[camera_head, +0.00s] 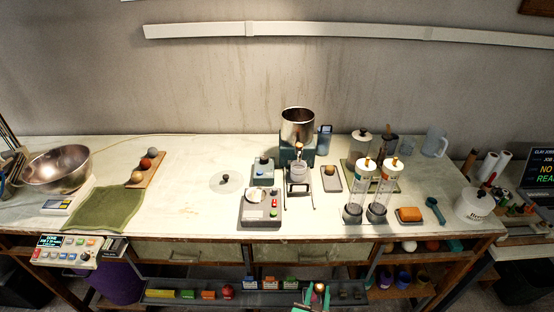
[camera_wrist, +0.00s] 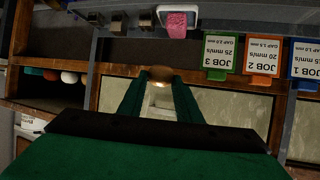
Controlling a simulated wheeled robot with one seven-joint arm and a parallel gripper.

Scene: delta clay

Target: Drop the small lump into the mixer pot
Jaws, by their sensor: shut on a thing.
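My gripper (camera_head: 312,296) shows at the bottom edge of the head view, in front of the bench and low by its front shelf. In the wrist view its two green fingers (camera_wrist: 158,92) are shut on a small brown lump (camera_wrist: 160,72) at their tips. The lump also shows in the head view (camera_head: 320,287). The mixer pot (camera_head: 298,126), a shiny open steel vessel on a teal base, stands at the back middle of the bench, well apart from my gripper. The inside floor of the pot is hidden.
Grey control boxes (camera_head: 261,208), a small stand (camera_head: 299,178) and two clear cylinders (camera_head: 354,198) stand before and right of the pot. A steel bowl (camera_head: 58,168) is at left. A front shelf (camera_head: 190,294) holds coloured blocks.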

